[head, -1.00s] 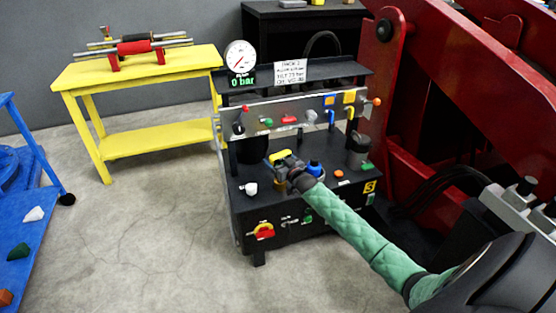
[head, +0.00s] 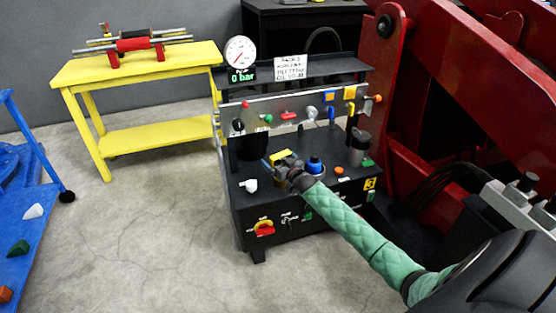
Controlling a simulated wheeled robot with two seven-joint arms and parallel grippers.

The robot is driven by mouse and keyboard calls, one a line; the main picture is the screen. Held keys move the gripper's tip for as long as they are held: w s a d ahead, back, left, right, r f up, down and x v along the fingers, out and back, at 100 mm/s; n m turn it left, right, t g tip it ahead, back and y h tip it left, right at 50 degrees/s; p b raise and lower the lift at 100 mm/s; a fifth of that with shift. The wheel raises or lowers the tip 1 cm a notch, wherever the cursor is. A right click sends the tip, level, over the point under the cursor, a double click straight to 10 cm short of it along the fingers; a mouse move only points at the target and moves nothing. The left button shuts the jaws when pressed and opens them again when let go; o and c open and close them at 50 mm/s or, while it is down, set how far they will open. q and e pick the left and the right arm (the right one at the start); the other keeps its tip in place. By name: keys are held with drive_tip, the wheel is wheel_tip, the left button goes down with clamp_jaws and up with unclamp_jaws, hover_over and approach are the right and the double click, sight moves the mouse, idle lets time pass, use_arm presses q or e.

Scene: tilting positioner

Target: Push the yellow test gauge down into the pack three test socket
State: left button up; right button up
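The pack three unit is a black bench with a yellow "3" label (head: 370,184). A yellow piece (head: 281,155), which looks like the test gauge, shows at its deck just beyond my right gripper (head: 283,168). My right arm, in a green quilted sleeve, comes in from the lower right. The gripper hides the lower part of the yellow piece and whatever is under it, so I cannot see the test socket or how deep the piece sits. The fingers are too small and dark to show whether they are open or shut. My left gripper is out of view.
A dial (head: 240,52) above a "0 bar" display stands on the rack. A blue-topped part (head: 314,165), a white knob (head: 249,185) and a grey canister (head: 359,147) stand near the gripper. A red steel frame (head: 440,90) rises at right.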

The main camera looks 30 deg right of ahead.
drive_tip(key=shift+s, duration=0.1)
drive_tip(key=s, duration=0.7)
drive_tip(key=shift+s, duration=0.3)
drive_tip(key=shift+d, duration=0.1)
idle(0.3)
